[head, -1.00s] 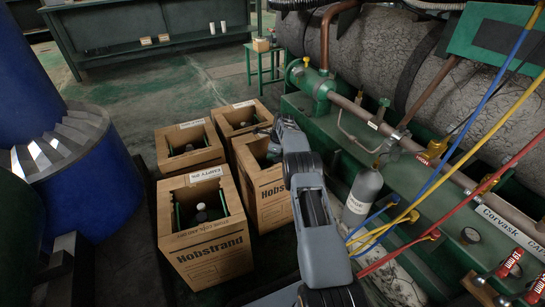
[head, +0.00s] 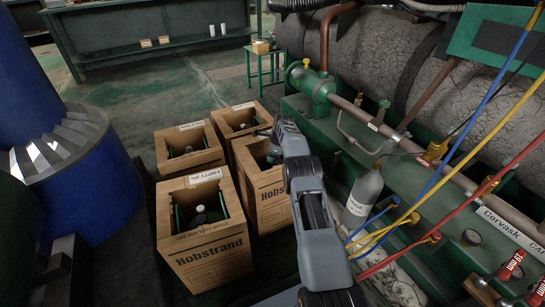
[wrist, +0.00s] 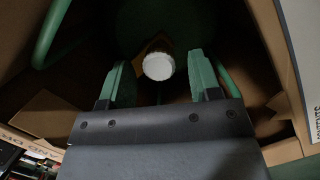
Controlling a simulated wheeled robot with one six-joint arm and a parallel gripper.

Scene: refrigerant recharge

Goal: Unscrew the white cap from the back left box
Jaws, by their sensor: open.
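A round white cap (wrist: 158,66) sits on a dark cylinder top inside a cardboard box, in the middle of the wrist view. My gripper (wrist: 161,80) is open, with one green finger on each side of the cap and a gap to both. In the head view my arm's end is over the front right box (head: 268,198), and the fingertips are hidden there. The back left box (head: 190,163) stands upright and open, with a small pale cap (head: 188,149) inside it, clear of my arm.
The front left box (head: 208,255) holds another pale cap, and the back right box (head: 238,119) stands behind. A grey cylinder (head: 362,197) and coloured hoses are right of my arm. Green handles (wrist: 52,35) and cardboard walls surround the gripper.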

